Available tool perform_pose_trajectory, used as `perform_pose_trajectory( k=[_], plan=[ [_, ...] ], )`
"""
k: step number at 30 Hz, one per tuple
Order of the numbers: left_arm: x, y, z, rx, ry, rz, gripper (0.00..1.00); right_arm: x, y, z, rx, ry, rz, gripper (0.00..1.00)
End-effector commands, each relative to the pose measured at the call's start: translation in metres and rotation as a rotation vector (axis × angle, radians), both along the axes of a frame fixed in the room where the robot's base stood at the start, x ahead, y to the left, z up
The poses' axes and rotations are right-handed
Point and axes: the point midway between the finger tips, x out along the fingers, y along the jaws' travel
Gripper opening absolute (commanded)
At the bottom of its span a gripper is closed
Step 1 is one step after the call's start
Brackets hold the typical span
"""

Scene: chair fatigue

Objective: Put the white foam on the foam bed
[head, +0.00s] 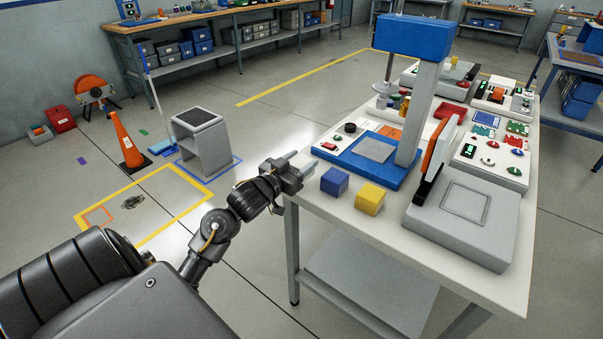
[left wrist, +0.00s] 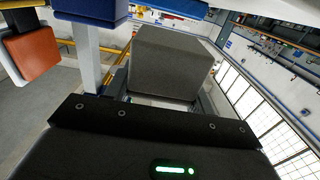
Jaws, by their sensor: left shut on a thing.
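My left gripper (head: 296,171) is at the near left corner of the white workbench, left of the blue and yellow cubes. It is shut on the foam block (left wrist: 172,62), which looks grey in the left wrist view and sits between the fingers. In the head view the foam is hard to tell from the grey fingers. A light grey square plate (head: 374,149) lies on a blue base under a blue-headed press (head: 428,110). A grey block with a square outline (head: 465,202) is at the right. I cannot tell which is the foam bed. My right gripper is out of view.
A blue cube (head: 334,181) and a yellow cube (head: 370,198) stand on the workbench (head: 400,232) near its front edge. Control boxes and small parts crowd the back of the bench.

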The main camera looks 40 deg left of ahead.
Motion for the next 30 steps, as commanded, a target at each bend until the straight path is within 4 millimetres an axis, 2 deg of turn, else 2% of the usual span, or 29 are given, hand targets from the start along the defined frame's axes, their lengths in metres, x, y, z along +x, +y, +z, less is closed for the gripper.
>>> perform_pose_trajectory(
  k=[4, 10, 23, 24, 28, 30],
  plan=[
    [0.005, 0.001, -0.007, -0.001, 0.002, 0.001, 0.32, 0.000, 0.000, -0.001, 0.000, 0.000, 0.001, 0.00],
    [0.005, 0.002, -0.034, -0.002, 0.003, 0.001, 0.32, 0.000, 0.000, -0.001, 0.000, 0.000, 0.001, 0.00],
    [0.005, 0.001, -0.040, 0.000, 0.001, 0.000, 0.32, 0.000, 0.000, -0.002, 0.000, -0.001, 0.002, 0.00],
    [0.005, 0.001, -0.040, 0.000, 0.001, 0.000, 0.56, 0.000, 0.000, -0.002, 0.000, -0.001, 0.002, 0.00],
    [0.005, 0.001, -0.040, 0.000, 0.001, 0.000, 0.73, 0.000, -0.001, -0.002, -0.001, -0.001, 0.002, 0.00],
    [0.005, 0.001, -0.040, 0.000, 0.001, 0.000, 0.76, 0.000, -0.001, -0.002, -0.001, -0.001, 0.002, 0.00]
  ],
)
